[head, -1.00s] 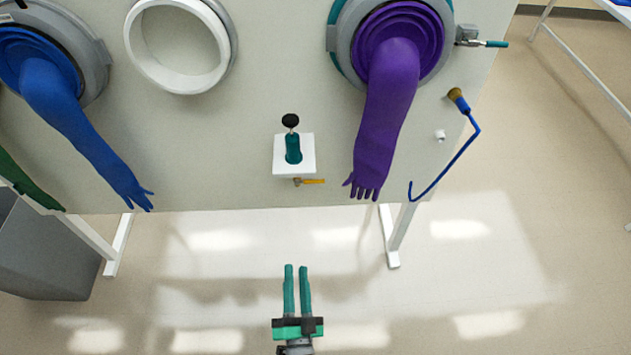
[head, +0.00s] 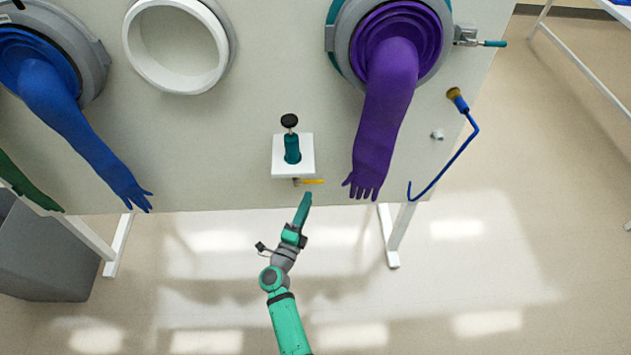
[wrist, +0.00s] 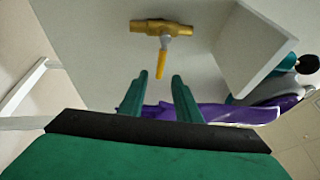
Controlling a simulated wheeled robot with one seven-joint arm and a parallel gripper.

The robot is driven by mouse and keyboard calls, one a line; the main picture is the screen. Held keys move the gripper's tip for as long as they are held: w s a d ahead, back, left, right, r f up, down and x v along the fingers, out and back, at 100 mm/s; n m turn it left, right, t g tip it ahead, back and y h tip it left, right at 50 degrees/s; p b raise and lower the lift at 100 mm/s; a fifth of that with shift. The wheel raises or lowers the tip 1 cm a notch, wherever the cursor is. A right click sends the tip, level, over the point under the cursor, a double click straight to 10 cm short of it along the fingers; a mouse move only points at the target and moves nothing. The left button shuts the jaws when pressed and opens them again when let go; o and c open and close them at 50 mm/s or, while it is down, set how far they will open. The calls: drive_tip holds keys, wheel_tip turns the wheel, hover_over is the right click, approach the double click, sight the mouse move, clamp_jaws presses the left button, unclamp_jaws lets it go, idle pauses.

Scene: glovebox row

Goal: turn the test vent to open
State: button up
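The test vent is a small brass valve (wrist: 162,28) with a yellow lever (head: 313,181), under the white block (head: 280,168) on the panel. In the head view the lever points right. In the wrist view the yellow lever (wrist: 160,64) stands crosswise to the brass body. My gripper (head: 308,197) is just below the valve in the head view, where its fingers overlap. In the wrist view my gripper (wrist: 162,80) has its two green fingers apart with nothing between them. The lever's end shows in line with the gap, seemingly ahead of the fingertips; contact is not visible.
A purple glove (head: 378,130) hangs right of the valve, and a blue glove (head: 75,125) hangs farther left. A teal fitting with a black knob (head: 292,148) sits on the block. A blue bent rod (head: 450,165) hangs at right.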

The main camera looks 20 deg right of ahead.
sight(316, 181)
drive_tip(key=x, duration=0.8)
drive_tip(key=shift+w+d+r, duration=0.1)
drive_tip(key=shift+d, duration=0.2)
drive_tip(key=shift+w, duration=0.3)
clamp_jaws()
